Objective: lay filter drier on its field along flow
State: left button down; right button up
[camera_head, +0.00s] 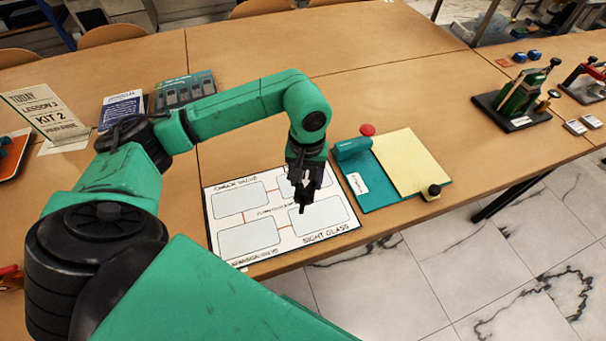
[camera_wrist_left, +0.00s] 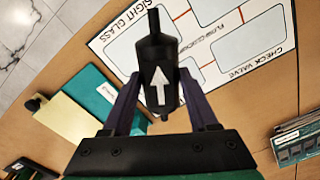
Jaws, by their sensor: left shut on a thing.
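My left gripper (camera_head: 303,185) is shut on the black filter drier and holds it over the right half of the white board (camera_head: 284,238). In the left wrist view, the filter drier (camera_wrist_left: 157,62) is a dark cylinder with thin end stubs and a white arrow pointing to the picture's top. Both fingers of the left gripper (camera_wrist_left: 155,98) flank it. The board has pale fields joined by red lines; check valve, sight glass and expansion valve labels show. The upper right field is mostly hidden behind the gripper. The gap between drier and board is unclear. My right gripper is out of view.
A teal and yellow pad (camera_head: 412,165) with a teal cylinder (camera_head: 353,148) lies right of the board. Sign cards (camera_head: 48,117) and a component case (camera_head: 185,90) stand behind left. The table's front edge is close to the board.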

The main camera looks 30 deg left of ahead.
aim_at(303, 168)
pick_arm(q)
jog(key=w+a+n+b, duration=0.1)
jog(key=n, duration=0.1)
jog(key=w+a+f+n+b, duration=0.1)
jog(key=n+b, duration=0.1)
jog(key=w+a+n+b, duration=0.1)
jog(key=n, duration=0.2)
jog(key=shift+w+f+b, duration=0.3)
jog(key=shift+w+f, duration=0.1)
jog(key=w+a+r+n+b, duration=0.2)
jog(key=a+r+n+b, duration=0.2)
jog(key=r+n, duration=0.95)
jog(key=f+n+b, duration=0.1)
jog(key=f, duration=0.6)
jog(key=f+n+b, duration=0.1)
jog(key=f, duration=0.6)
jog(key=f+n+b, duration=0.1)
jog(key=f+b, duration=0.1)
jog(key=f, duration=0.6)
jog(key=shift+w+a+f, duration=0.1)
jog(key=shift+w, duration=0.1)
jog(key=shift+f, duration=0.3)
jog(key=shift+c, duration=0.9)
grip_release()
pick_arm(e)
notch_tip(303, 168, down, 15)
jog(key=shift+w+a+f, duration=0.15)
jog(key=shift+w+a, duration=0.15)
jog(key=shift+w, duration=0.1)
